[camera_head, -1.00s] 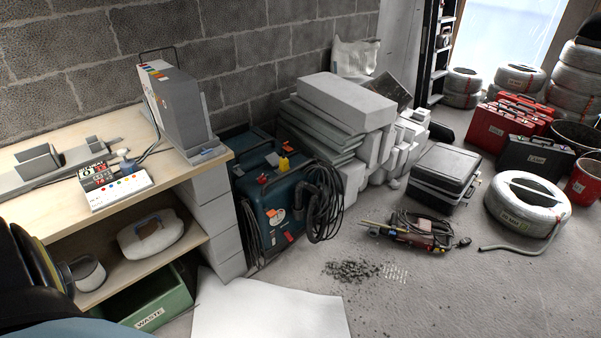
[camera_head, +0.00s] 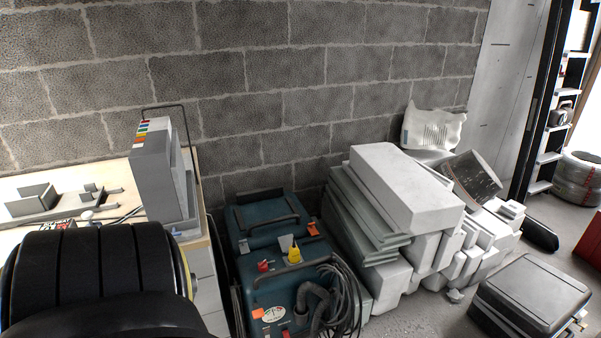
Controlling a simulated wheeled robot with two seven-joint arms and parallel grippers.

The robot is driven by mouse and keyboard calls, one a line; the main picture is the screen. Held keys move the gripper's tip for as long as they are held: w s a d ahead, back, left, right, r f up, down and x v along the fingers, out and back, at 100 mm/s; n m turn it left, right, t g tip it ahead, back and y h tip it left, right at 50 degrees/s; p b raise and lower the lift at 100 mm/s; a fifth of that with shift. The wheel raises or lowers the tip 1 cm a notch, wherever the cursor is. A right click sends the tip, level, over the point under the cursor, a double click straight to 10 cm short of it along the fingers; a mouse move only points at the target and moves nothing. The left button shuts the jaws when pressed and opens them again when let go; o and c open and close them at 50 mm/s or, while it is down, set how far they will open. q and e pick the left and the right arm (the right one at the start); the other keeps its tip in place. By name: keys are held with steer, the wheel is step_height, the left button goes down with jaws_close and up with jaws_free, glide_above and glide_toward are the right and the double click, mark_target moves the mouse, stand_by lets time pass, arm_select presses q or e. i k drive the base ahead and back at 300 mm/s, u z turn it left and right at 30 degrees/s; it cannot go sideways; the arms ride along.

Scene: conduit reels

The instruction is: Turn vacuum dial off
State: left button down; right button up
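The vacuum (camera_head: 285,275) is a dark teal machine on the floor, just right of the workbench and against the block wall. Its top carries a red knob (camera_head: 263,266), a yellow part (camera_head: 294,254) and a dark handle. A white round dial face (camera_head: 268,314) with coloured marks shows on its front near the bottom edge, beside an orange label. A black ribbed hose and cables hang at its right side. A black segmented part of my arm fills the lower left. Neither of my grippers is in view.
The workbench (camera_head: 110,180) at left holds a tall grey case (camera_head: 158,180) and grey trays. Stacked pale blocks (camera_head: 405,190) stand right of the vacuum. A black case (camera_head: 530,297) lies on the floor at lower right. Some floor is clear between blocks and case.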

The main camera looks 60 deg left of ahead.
mark_target(262, 265)
steer(key=i, duration=0.95)
steer(key=u, duration=2.35)
